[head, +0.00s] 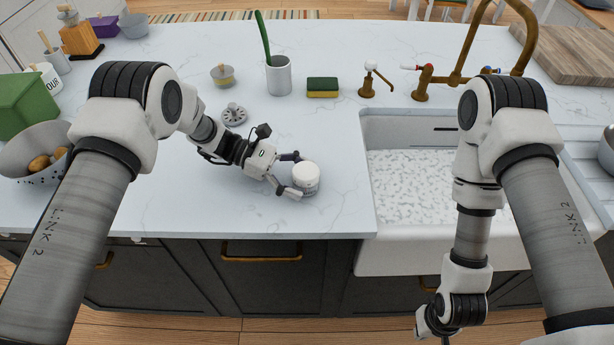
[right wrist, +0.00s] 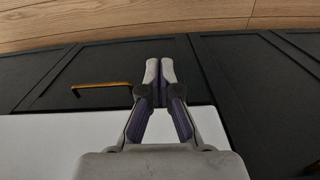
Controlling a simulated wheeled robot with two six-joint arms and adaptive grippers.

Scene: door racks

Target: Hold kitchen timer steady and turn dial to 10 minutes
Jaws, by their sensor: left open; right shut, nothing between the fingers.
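The kitchen timer (head: 306,180) is a small round white piece standing on the counter left of the sink, near the front edge. My left gripper (head: 295,174) is open at the timer's left side, one finger toward its back and one toward its front. I cannot tell whether the fingers touch it. Marks on the dial are too small to read. My right gripper (right wrist: 160,72) is shut and empty in the right wrist view, in front of the dark cabinet fronts. In the head view its fingers are mostly out of frame at the bottom.
The white sink (head: 420,258) lies right of the timer, with a brass faucet (head: 455,78) behind. A sponge (head: 322,87), a white cup (head: 279,75) and a grey drain piece (head: 234,115) stand farther back. The counter around the timer is clear.

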